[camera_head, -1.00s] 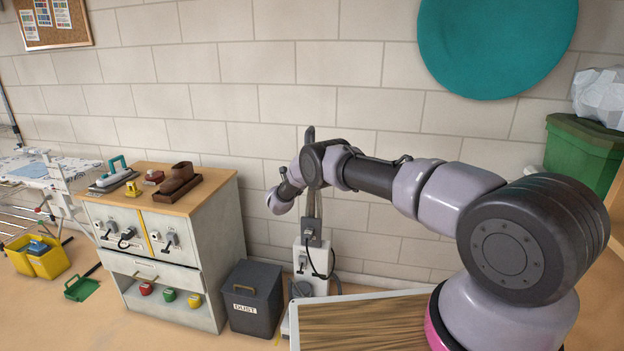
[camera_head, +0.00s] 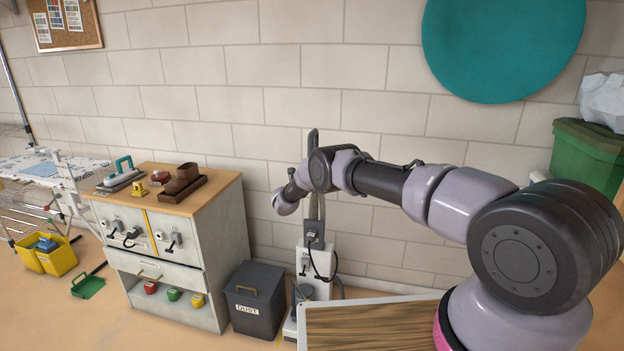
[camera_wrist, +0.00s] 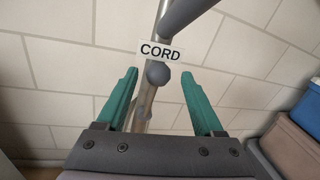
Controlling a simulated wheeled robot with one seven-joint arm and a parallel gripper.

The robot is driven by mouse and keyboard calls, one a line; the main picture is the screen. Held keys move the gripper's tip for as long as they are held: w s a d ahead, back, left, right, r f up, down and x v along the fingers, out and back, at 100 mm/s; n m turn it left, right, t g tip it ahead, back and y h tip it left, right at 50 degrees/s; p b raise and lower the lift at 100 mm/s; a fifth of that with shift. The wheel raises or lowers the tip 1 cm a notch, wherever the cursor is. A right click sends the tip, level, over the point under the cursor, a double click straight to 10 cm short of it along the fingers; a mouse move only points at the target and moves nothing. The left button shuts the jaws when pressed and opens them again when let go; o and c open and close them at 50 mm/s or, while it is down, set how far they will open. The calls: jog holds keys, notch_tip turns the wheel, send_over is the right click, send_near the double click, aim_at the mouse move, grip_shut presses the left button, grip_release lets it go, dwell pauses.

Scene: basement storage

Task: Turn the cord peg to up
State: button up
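In the wrist view, a white label reading CORD (camera_wrist: 160,51) is on a slanting metal pole (camera_wrist: 144,108). Just below the label is a dark grey rounded knob, the cord peg (camera_wrist: 158,75). My gripper (camera_wrist: 160,82) is open, its two green fingers on either side of the peg, with a gap visible on both sides. How far the peg is from the fingertips in depth I cannot tell. In the head view, the pole rises from an upright floor machine (camera_head: 313,262) against the wall. My arm hides part of the pole there, and the fingers and peg cannot be made out.
A cabinet (camera_head: 205,258) with a wooden top stands left of the machine. A dark DUST bin (camera_head: 254,305) is between them. A wooden board-like surface (camera_head: 370,328) is in front, and a green bin (camera_head: 588,155) stands right. The wrist view shows containers (camera_wrist: 295,145) at right.

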jog(key=shift+a, duration=0.1)
jog(key=v, duration=1)
jog(key=shift+s, duration=0.35)
jog(key=shift+a+r, duration=0.1)
